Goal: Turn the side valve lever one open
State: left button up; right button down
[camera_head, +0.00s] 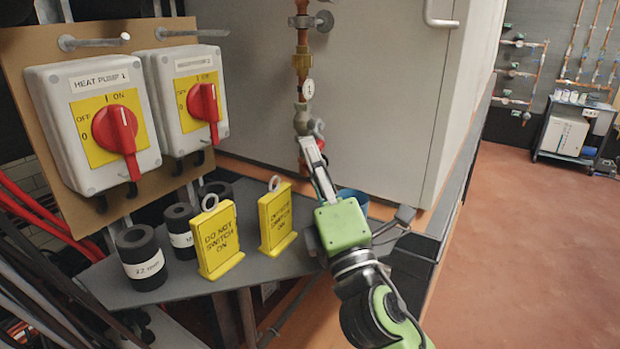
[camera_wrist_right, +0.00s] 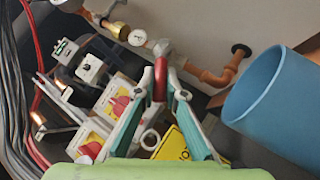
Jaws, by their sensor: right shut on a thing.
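The side valve (camera_head: 303,120) sits on the copper pipe in front of the grey cabinet. In the wrist view, the two fingers of my right gripper (camera_wrist_right: 160,90) close from both sides on the red lever (camera_wrist_right: 160,72), just below the valve body (camera_wrist_right: 161,47). The fingers partly hide the lever. My left gripper is in neither view.
A blue cup (camera_wrist_right: 275,105) stands close beside my right gripper. Two yellow "do not switch on" signs (camera_head: 218,240) (camera_head: 275,218) and black rolls (camera_head: 141,258) stand on the shelf. Two switch boxes with red knobs (camera_head: 118,130) (camera_head: 203,102) are at the left. Open floor lies right.

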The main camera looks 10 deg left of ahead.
jog(key=shift+w+f+n+y+b, duration=0.2)
jog(key=shift+f+n+y+b, duration=0.3)
jog(key=shift+n+b, duration=0.3)
jog(key=c, duration=2.1)
grip_release()
jog(key=shift+d+r, duration=0.1)
jog(key=shift+r, duration=0.1)
jog(key=shift+s, duration=0.1)
jog(key=v, duration=1.2)
